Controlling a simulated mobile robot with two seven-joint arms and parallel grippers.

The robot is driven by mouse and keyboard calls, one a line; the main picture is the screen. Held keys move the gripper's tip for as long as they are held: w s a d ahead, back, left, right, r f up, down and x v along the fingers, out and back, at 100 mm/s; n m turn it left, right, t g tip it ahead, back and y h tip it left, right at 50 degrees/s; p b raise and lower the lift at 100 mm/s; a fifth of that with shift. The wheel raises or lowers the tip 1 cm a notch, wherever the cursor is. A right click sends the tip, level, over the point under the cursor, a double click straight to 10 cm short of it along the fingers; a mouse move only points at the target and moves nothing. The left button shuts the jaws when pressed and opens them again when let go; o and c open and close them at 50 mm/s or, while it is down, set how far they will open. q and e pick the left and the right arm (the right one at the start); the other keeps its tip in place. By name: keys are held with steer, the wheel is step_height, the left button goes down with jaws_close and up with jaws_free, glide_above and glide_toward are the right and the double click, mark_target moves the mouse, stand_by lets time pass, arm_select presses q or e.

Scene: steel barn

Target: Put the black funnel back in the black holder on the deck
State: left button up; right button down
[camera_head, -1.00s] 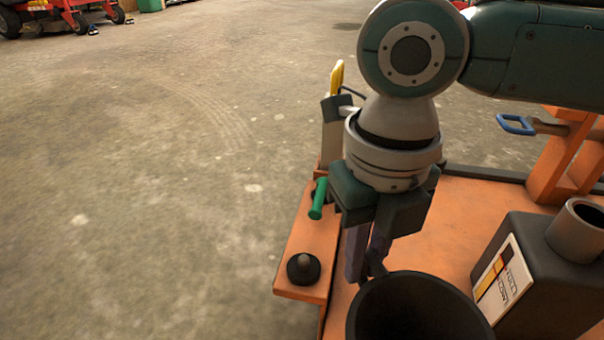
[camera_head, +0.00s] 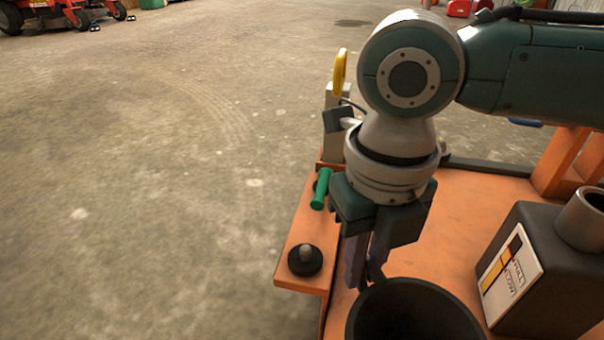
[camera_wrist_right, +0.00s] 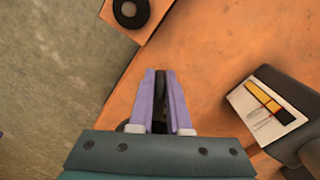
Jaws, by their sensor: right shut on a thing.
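The black funnel (camera_head: 415,312) shows its wide dark mouth at the bottom edge of the head view, cut off by the frame. My right gripper (camera_head: 364,282) points down at the funnel's left rear rim and is shut on a dark part there. In the right wrist view, the gripper's purple fingers (camera_wrist_right: 160,75) have a thin dark piece between them; most of the funnel is hidden. A black round piece with a grey centre (camera_head: 305,261) sits on the orange deck's left strip (camera_head: 309,235), apart from the funnel. I cannot tell whether it is the holder. My left gripper is out of view.
A dark jug (camera_head: 535,265) with a label and grey neck stands on the orange deck, right of the funnel. A green handle (camera_head: 321,189) and a yellow-handled tool (camera_head: 340,70) stand along the left edge. Open concrete floor lies left.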

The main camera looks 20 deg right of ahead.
steer(key=shift+f+b, duration=0.35)
steer(key=shift+f, duration=0.35)
steer(key=c, duration=0.8)
jaws_free()
step_height(320, 180, up, 10)
steer(key=p, duration=0.7)
steer(key=shift+p, duration=0.35)
